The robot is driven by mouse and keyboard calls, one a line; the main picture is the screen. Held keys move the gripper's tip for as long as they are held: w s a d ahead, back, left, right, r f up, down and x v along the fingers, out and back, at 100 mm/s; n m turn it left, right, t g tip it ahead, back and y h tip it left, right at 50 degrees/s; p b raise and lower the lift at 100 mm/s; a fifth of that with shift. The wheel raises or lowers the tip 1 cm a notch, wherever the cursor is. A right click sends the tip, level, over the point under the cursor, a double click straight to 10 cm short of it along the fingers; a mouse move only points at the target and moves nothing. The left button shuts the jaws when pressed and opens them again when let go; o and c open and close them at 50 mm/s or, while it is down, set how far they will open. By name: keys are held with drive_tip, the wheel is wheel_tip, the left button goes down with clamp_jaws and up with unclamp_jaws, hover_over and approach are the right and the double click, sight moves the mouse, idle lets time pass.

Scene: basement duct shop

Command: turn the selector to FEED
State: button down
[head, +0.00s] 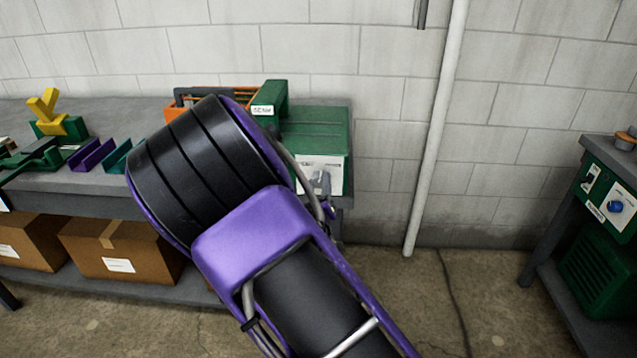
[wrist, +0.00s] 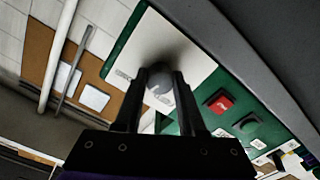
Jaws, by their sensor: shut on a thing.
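The selector is a grey rounded knob (wrist: 158,84) on a white plate (wrist: 192,48) in the wrist view. The plate is set on a green panel. My gripper (wrist: 159,80) has its two dark fingers on either side of the knob, shut on it. Small labels on the plate are too blurred to read, so I cannot tell which position the knob is at. In the head view a green machine (head: 320,132) with a white front plate (head: 337,170) stands at the bench's right end; my arm covers part of it and hides my fingers.
A red button (wrist: 219,102) and a dark button (wrist: 247,123) sit beside the plate. The bench (head: 60,186) holds a yellow part (head: 44,106) and purple and green channels; cardboard boxes (head: 115,249) lie below. Another machine (head: 608,200) stands right, with open floor between.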

drive_tip(key=n+p, duration=0.1)
drive_tip(key=n, duration=0.4)
drive_tip(key=shift+n+p, duration=0.3)
drive_tip(key=shift+p, duration=0.1)
drive_tip(key=n+p, duration=0.2)
drive_tip(key=n, duration=0.3)
drive_tip(key=shift+d+n, duration=0.1)
drive_tip(key=shift+n, duration=0.3)
drive_tip(key=c, duration=0.5)
unclamp_jaws()
drive_tip(key=s+p, duration=0.2)
drive_tip(key=s, duration=1.5)
drive_tip(key=shift+s+a, duration=0.2)
drive_tip(key=shift+a, duration=0.15)
